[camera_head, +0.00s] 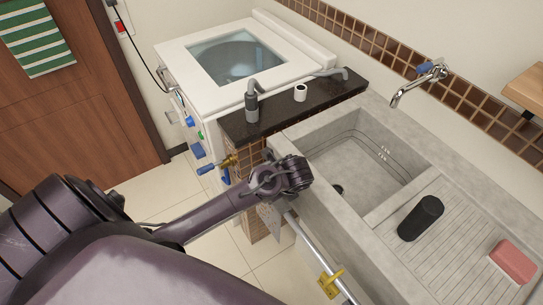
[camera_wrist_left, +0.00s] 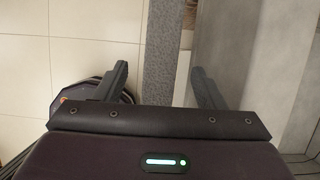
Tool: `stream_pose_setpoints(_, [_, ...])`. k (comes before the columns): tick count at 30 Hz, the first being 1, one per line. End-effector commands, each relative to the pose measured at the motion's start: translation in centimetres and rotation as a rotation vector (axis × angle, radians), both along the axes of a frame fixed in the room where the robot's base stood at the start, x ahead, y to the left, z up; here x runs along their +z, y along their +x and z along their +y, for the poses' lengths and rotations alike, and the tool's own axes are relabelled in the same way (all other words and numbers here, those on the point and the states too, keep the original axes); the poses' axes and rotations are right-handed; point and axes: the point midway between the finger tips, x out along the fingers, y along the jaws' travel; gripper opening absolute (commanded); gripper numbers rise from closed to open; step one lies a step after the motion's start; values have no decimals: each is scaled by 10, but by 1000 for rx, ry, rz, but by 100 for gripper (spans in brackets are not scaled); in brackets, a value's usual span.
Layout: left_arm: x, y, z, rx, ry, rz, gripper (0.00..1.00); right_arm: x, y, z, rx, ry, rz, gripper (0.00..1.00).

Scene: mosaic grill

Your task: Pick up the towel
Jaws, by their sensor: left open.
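A green-and-white striped towel (camera_head: 36,38) hangs at the top left of the head view, in front of the brown door. Its upper edge is cut off by the frame. My left gripper (camera_wrist_left: 160,70) is open in the left wrist view, with nothing between its fingers. In the head view its wrist is beside the front edge of the sink, far from the towel, and the fingers cannot be made out clearly. The towel is not seen in the left wrist view. My right gripper is in neither view.
A stone sink (camera_head: 350,222) lies right of my arm, with a black cylinder (camera_head: 421,218) and a pink block (camera_head: 512,261) on its drainboard. A metal bar with a yellow fitting (camera_head: 330,283) runs along its front. A white washing machine (camera_head: 190,75) stands behind. Tiled floor is open at left.

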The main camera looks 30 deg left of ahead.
Motion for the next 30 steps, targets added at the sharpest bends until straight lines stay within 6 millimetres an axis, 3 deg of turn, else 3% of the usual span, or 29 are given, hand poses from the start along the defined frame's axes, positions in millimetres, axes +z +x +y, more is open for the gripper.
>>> stream_pose_setpoints(18, [-68, 13, 28, -25, 14, 15, 64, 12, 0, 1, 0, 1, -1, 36])
stream_pose_setpoints(30, [-73, 13, 29, -25, 13, 13, 64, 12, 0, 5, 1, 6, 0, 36])
